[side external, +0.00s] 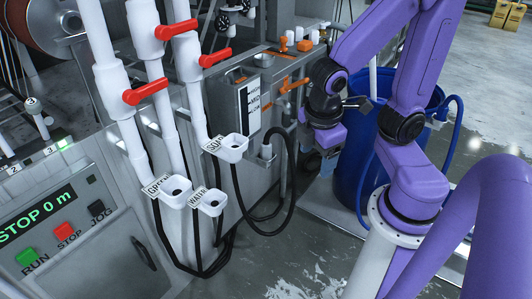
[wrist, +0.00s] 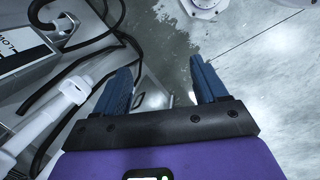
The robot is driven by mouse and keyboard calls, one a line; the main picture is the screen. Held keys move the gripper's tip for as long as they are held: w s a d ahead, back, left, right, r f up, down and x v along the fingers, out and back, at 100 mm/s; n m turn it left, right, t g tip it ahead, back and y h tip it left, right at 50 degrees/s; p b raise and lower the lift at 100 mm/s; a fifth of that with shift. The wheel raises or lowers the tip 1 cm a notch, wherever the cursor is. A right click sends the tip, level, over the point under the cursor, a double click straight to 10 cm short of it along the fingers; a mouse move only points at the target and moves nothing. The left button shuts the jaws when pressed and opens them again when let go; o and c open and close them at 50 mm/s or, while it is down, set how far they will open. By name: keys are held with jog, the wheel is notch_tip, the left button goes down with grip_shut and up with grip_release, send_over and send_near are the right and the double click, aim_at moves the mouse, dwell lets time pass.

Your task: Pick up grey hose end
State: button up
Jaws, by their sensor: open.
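The grey hose end is most likely the pale grey fitting (side external: 266,151) on the machine's side in the side external view, with a black hose looping down beside it. In the wrist view, a pale grey cylindrical fitting (wrist: 52,118) lies left of the fingers; I cannot tell for sure that it is the same part. My gripper (side external: 327,165) is right of the fitting and apart from it, pointing down beside the blue drum. In the wrist view, my gripper (wrist: 160,68) is open, with only floor and machine base between its blue fingers.
The blue drum (side external: 375,175) stands close behind my gripper. Black hose (side external: 290,190) loops by the machine. Wet floor (side external: 295,245) in front is clear.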

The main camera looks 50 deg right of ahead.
aim_at(265, 151)
jog(key=w+d+f+n+t+h, duration=0.25)
jog(key=w+d+f+h, duration=0.25)
jog(key=w+d+f, duration=0.5)
jog(key=w+d+f+n+t+h, duration=0.1)
jog(key=w+d+f+n+h, duration=0.4)
jog(key=w+d, duration=0.75)
jog(key=w+f+n, duration=0.1)
jog(key=w+f, duration=0.1)
jog(key=f, duration=0.2)
jog(key=w+a+f+n+t, duration=0.1)
jog(key=w+f, duration=0.1)
jog(key=f, duration=0.2)
jog(key=w+f+n+t, duration=0.1)
jog(key=w+f+n, duration=0.1)
jog(key=f, duration=0.2)
jog(key=shift+a+f+t, duration=0.25)
jog(key=shift+f, duration=0.05)
jog(key=shift+w+d+f, duration=0.15)
jog(key=shift+f, duration=0.05)
jog(key=shift+x, duration=3.5)
jog(key=shift+w+f, duration=0.1)
jog(key=shift+w, duration=0.15)
jog(key=c, duration=1.2)
